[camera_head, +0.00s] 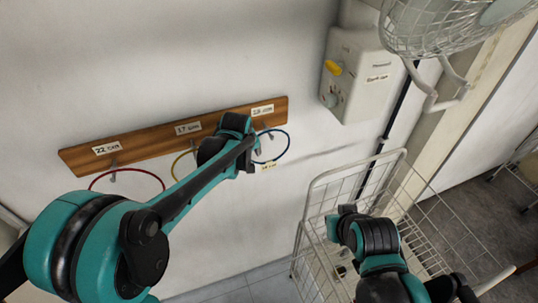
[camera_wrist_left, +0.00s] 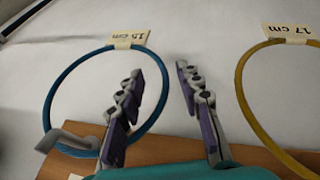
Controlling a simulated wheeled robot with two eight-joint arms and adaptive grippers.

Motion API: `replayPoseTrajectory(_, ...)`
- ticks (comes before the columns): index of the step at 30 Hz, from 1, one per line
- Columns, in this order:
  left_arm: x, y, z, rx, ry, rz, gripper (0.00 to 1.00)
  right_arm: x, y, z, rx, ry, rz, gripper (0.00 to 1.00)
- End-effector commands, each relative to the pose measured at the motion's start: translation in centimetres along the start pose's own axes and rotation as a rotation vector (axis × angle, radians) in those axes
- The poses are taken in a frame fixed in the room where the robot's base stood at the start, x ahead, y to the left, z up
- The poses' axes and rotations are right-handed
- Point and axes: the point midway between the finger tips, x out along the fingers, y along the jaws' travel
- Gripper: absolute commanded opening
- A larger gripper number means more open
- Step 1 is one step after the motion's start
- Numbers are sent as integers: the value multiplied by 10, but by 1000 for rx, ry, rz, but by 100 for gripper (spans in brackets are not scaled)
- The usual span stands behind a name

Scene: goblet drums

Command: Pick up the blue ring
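The blue ring (camera_head: 287,150) hangs from a hook at the right end of the wooden board. It also shows in the left wrist view (camera_wrist_left: 48,88), with a "15 cm" tag on its rim. My left gripper (camera_head: 257,153) is at this ring, partly hidden by my arm in the head view. In the left wrist view my left gripper (camera_wrist_left: 160,88) is open. One finger overlaps the ring's inside and the other is outside, so the near side of the rim appears between them; contact cannot be told. My right gripper's fingers do not show.
The wooden board (camera_head: 150,143) on the wall also holds a red ring (camera_head: 126,170) and a yellow ring (camera_wrist_left: 240,82). A white wire cart (camera_head: 312,215) stands at right, beneath my right arm. A white wall box (camera_head: 358,85) and a fan (camera_head: 440,30) are upper right.

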Motion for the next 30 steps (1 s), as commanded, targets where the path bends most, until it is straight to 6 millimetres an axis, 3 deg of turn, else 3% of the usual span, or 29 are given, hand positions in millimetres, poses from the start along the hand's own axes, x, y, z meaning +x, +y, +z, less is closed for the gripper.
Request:
replayPoseTrajectory(4, 14, 0, 0, 0, 0, 0, 36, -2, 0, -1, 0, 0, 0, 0)
replayPoseTrajectory(11, 16, -1, 0, 0, 0, 0, 36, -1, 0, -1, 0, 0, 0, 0)
replayPoseTrajectory(15, 16, -1, 0, 0, 0, 0, 1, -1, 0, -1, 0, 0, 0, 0)
replayPoseTrajectory(16, 16, -1, 0, 0, 0, 0, 0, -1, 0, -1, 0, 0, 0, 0)
replayPoseTrajectory(30, 11, 0, -2, 0, 0, -1, 0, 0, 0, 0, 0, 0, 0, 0)
